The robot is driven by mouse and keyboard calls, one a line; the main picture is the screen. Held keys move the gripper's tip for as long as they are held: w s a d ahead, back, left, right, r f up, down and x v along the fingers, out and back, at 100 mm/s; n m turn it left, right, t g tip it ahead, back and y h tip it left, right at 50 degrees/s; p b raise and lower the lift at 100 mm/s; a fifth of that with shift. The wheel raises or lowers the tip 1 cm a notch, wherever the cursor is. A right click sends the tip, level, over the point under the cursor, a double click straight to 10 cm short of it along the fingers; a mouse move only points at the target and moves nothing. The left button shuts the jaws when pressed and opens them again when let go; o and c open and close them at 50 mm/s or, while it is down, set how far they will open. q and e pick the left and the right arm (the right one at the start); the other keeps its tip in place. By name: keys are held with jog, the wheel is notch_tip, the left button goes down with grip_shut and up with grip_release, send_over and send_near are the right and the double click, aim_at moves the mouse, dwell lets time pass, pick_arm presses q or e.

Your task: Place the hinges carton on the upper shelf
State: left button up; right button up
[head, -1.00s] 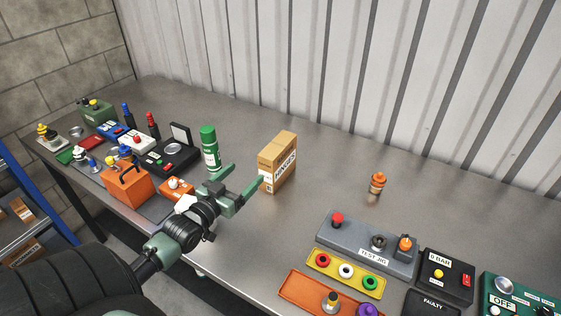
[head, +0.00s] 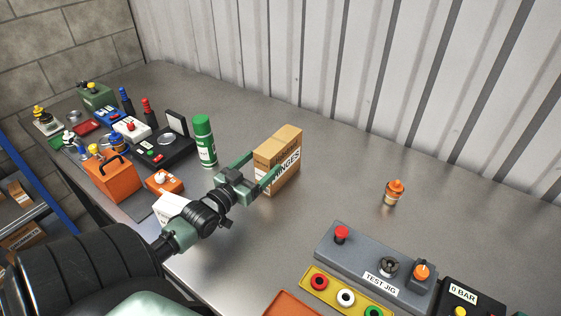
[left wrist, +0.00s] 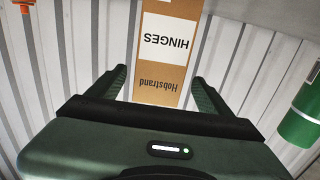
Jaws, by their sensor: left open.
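The brown hinges carton (head: 287,160) stands upright on the grey workbench, its white HINGES label partly hidden by a finger. My left gripper (head: 262,167) is open, with one finger at the carton's left side and the other across its labelled front in the head view. In the left wrist view the carton (left wrist: 168,55) shows upside down in the gap between the fingertips. I cannot tell whether the fingers touch it. A blue-framed shelf rack (head: 45,190) is at the left edge, only partly in view, with cartons on it. My right gripper is not in view.
A green canister (head: 204,141) stands left of the carton, close to the gripper. An orange toolbox (head: 112,181) and other items crowd the bench's left. A small orange bottle (head: 394,192) and the test jig (head: 375,268) are at right. A corrugated wall backs the bench.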

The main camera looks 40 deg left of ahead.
aim_at(261, 170)
pick_arm(q)
notch_tip(261, 170, down, 3)
jog(key=shift+w+r+b, duration=0.15)
jog(key=shift+r+b, duration=0.05)
jog(key=shift+b, duration=0.65)
jog(key=shift+w+f, duration=0.1)
jog(key=shift+f, duration=0.05)
jog(key=shift+w+a, duration=0.1)
jog(key=shift+w, duration=0.45)
jog(key=w, duration=0.2)
jog(key=w+p, duration=0.1)
jog(key=w, duration=0.1)
jog(key=w+p, duration=0.1)
jog(key=w, duration=0.1)
jog(key=shift+w+a+r, duration=0.25)
jog(key=shift+w+r, duration=0.05)
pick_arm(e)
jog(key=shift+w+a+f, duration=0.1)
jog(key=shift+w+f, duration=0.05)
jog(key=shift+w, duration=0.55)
pick_arm(q)
jog(key=shift+c, duration=0.3)
jog(key=shift+s, duration=0.1)
grip_shut()
jog(key=shift+r, duration=0.2)
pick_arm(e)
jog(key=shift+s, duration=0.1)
